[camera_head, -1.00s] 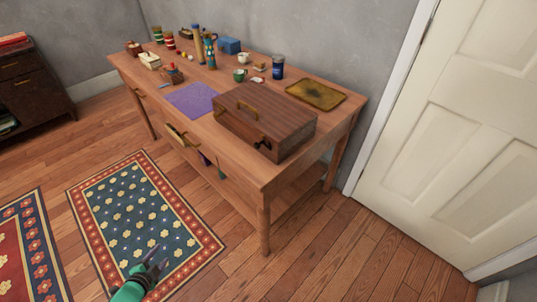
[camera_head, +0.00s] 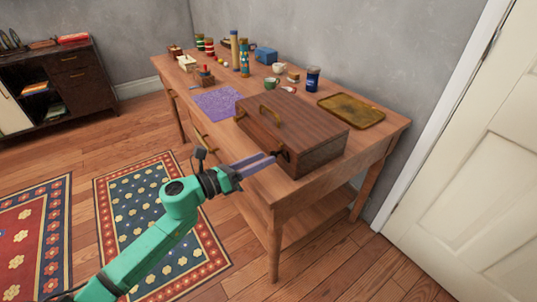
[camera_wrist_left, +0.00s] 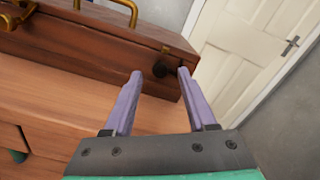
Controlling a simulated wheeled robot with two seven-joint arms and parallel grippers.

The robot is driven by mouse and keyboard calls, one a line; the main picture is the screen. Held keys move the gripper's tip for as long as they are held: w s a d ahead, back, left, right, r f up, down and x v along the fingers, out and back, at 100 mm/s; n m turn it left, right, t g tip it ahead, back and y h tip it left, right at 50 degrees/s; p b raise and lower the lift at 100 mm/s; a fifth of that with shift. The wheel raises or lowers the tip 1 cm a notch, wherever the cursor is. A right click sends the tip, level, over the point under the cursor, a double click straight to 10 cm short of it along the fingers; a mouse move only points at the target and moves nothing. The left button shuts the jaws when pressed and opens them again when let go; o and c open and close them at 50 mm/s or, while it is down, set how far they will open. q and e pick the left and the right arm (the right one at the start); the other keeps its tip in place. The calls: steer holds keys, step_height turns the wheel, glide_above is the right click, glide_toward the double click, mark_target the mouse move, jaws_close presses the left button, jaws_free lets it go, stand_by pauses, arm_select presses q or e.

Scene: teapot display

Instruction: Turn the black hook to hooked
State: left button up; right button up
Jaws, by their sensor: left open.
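The black hook (camera_head: 284,155) is on the front face of the brown wooden case (camera_head: 318,130), near its right end. In the left wrist view the dark hook (camera_wrist_left: 161,69) shows between the fingertips, and its exact turn is too small to tell. My left gripper (camera_head: 273,158) reaches in from the left with its purple fingers pointing at the hook. In the left wrist view its fingers (camera_wrist_left: 160,76) are apart with nothing held between them. Contact with the hook cannot be told. My right gripper is not in view.
The case stands near the front edge of the wooden table (camera_head: 290,189) and has a brass handle (camera_head: 270,115). A purple cloth (camera_head: 217,102) lies left of it, a brass tray (camera_head: 351,111) behind right. Cups, jars and bottles stand farther back. A white door (camera_head: 475,170) is at right.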

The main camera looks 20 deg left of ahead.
arm_select(q)
steer(key=shift+x, duration=1.4)
jaws_close()
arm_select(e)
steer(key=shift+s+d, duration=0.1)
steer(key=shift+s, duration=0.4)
